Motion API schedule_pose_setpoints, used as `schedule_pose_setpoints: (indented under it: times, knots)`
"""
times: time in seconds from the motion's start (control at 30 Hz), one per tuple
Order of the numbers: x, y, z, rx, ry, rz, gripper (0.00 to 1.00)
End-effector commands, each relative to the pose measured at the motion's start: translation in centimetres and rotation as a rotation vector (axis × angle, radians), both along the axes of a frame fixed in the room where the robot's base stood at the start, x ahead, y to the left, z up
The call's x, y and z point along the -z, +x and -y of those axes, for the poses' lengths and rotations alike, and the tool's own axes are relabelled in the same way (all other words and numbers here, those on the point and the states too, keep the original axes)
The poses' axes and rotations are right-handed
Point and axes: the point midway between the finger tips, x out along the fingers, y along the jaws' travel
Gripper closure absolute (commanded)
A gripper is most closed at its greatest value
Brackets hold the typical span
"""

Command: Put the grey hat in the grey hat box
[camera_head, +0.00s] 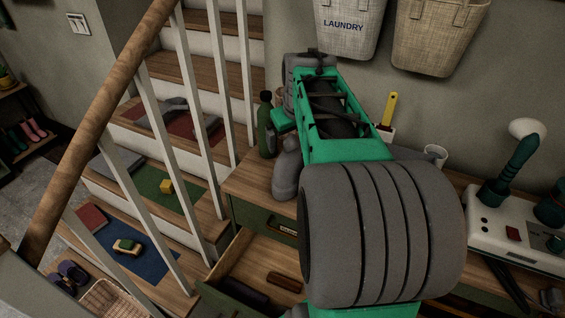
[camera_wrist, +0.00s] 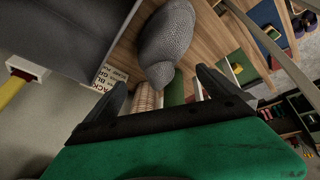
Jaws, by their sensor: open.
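A rounded, knobbly grey shape (camera_head: 286,172) stands on the wooden bench top, left of my arm in the head view. It also shows in the wrist view (camera_wrist: 168,42) with a coarse, knit-like surface and a narrower end. It may be the grey hat, but I cannot tell for sure. My gripper (camera_wrist: 160,82) is open, and nothing is clearly held. The narrower end of the grey shape appears between or just beyond the fingertips. A large dark grey flat-sided thing (camera_wrist: 62,28) fills the upper left of the wrist view. It may be the grey hat box; my arm hides most of that area in the head view.
A dark green bottle (camera_head: 266,128) stands behind the grey shape. A yellow-handled brush (camera_head: 390,110), a white cup (camera_head: 435,153) and a white appliance (camera_head: 515,220) are along the bench. An open drawer (camera_head: 232,255) juts out below. Stairs with a railing (camera_head: 95,130) are left.

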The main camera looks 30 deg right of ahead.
Motion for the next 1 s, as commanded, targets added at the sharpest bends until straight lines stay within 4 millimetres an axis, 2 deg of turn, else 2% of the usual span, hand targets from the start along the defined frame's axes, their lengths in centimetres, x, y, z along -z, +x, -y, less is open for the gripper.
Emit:
schedule_pose_setpoints:
  times: [0.17, 0.4, 0.67, 1.0]
  knots:
    - [2.3, 1.2, -0.3, -0.016, 0.002, -0.005, 0.00]
    - [5.9, 2.8, 0.3, -0.018, 0.002, -0.003, 0.00]
    - [6.4, 3.0, 0.5, -0.015, 0.000, 0.000, 0.01]
    - [6.4, 2.9, 0.6, -0.013, 0.000, -0.001, 0.29]
